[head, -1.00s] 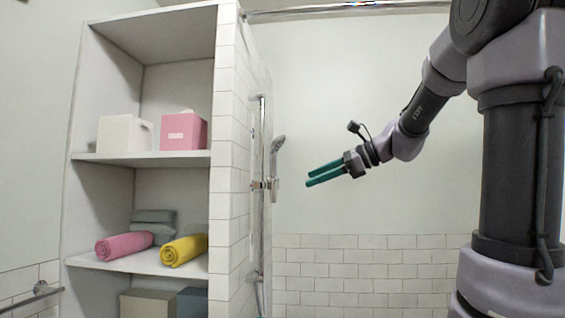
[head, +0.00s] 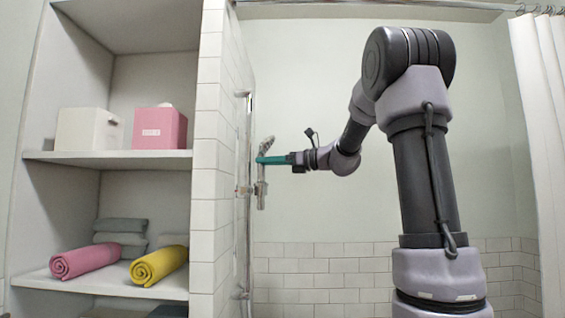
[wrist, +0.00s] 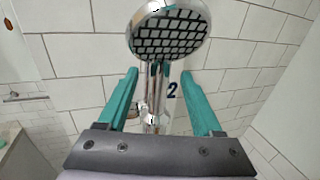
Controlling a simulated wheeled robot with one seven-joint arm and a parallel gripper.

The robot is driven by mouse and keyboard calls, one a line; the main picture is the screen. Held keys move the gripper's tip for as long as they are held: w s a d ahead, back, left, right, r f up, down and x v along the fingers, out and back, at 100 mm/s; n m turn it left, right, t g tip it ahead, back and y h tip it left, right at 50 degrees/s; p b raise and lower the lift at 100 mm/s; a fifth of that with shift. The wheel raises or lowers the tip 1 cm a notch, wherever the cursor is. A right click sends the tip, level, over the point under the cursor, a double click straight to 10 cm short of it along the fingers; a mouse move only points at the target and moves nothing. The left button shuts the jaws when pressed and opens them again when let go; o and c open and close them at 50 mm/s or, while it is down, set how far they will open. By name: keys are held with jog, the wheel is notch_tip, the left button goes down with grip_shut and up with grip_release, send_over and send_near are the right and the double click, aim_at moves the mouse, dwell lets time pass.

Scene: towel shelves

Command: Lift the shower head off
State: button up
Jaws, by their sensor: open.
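The chrome shower head (head: 267,144) sits in its holder on a vertical rail (head: 247,200) on the tiled side wall. In the wrist view its round face with dark nozzles (wrist: 168,36) is at top centre, and its handle (wrist: 153,95) runs down between my fingers. My gripper (head: 262,160) is open at the handle, just below the head; it also shows in the wrist view (wrist: 160,88) with one teal finger on each side. I cannot tell whether either finger touches the handle. The lower handle and holder are partly hidden in the wrist view.
Left of the wall, shelves (head: 108,155) hold a white box (head: 88,129), a pink box (head: 160,128), a pink rolled towel (head: 85,260), a yellow one (head: 158,265) and folded grey towels (head: 120,230). A white curtain (head: 540,150) hangs at right.

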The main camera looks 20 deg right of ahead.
jog(key=shift+x, duration=1.25)
grip_shut()
jog(key=shift+r, duration=0.15)
jog(key=shift+r, duration=4.9)
